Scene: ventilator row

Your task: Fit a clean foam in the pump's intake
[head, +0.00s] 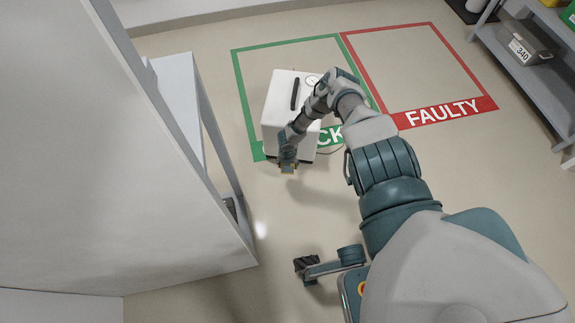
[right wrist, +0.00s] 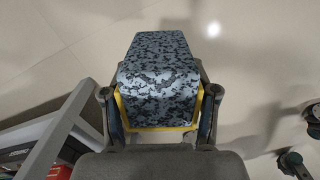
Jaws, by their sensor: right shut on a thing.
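The pump is a white box (head: 281,92) with a black handle and a round dial on top. It stands in a green floor outline, and my right arm covers part of it. My right gripper (head: 288,168) is low by the pump's near side; I cannot tell whether it touches. In the right wrist view the gripper (right wrist: 160,112) is shut on a blue-grey foam (right wrist: 160,65) with dark blotches, which has a yellow frame (right wrist: 160,127) at its near end. In the head view only a bit of yellow shows. The intake is not visible. My left gripper is out of view.
A red outline marked FAULTY (head: 442,111) is empty beside the green outline (head: 244,97). A tall white cabinet or shelf (head: 120,170) fills the left. A grey shelf unit (head: 530,78) at upper right holds a bin marked 340 (head: 522,45). The floor in front of the pump is clear.

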